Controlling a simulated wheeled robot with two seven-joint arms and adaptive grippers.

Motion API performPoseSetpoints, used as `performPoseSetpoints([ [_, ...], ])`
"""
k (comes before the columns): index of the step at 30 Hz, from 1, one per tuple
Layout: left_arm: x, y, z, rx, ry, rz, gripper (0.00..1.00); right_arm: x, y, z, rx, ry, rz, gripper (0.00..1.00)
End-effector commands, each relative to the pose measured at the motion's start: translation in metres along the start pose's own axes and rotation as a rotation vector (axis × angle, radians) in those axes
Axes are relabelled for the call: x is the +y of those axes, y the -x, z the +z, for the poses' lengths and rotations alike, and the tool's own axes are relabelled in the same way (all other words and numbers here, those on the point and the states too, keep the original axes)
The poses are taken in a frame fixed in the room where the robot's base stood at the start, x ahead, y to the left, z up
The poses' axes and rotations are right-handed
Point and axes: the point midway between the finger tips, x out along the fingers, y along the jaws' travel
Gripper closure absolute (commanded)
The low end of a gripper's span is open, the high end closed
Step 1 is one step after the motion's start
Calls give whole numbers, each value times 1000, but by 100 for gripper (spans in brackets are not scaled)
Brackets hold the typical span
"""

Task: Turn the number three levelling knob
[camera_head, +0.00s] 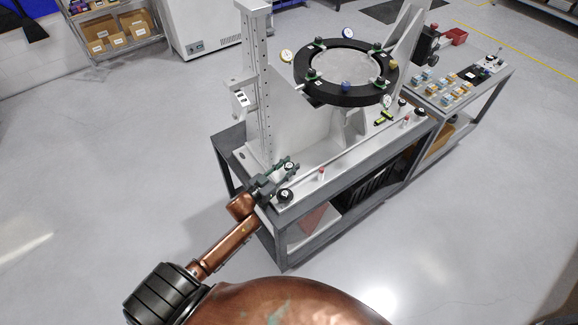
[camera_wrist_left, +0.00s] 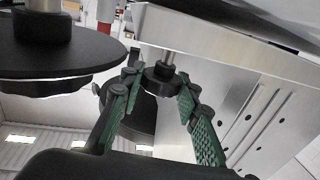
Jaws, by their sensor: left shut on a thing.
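My left gripper (camera_head: 277,177) reaches the front left corner of the mirror fixture's grey base (camera_head: 325,150). Its green-padded fingers are shut on a black levelling knob (camera_head: 289,166); its number is too small to read. In the left wrist view the fingers stand on either side of a small black knob part (camera_wrist_left: 160,78) under a metal shaft. Another black knob (camera_head: 285,195) is close beside the gripper; a broad black disc (camera_wrist_left: 55,52) fills the upper left of the wrist view. Two more black knobs (camera_head: 420,112) (camera_head: 402,101) sit at the right end. My right gripper is not in view.
A black ring with a round mirror (camera_head: 345,68) stands above the base. A tall perforated grey column (camera_head: 266,90) rises just behind my left gripper. A side cart (camera_head: 480,78) with small blocks stands at the right. The floor around is clear.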

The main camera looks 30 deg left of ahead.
Motion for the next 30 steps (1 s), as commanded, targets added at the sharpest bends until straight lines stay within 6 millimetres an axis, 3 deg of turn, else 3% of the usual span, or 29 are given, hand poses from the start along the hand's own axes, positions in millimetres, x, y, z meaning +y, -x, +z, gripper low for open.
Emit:
performPoseSetpoints([
  [12, 0, -1, -1, 2, -4, 208, 94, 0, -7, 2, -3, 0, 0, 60],
  [24, -1, 0, -1, 0, -1, 223, 94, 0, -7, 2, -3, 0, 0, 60],
  [25, -1, 0, -1, 1, -1, 223, 68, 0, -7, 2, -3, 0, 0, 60],
  [30, 0, 0, -1, 0, -1, 223, 56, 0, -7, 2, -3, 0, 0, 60],
])
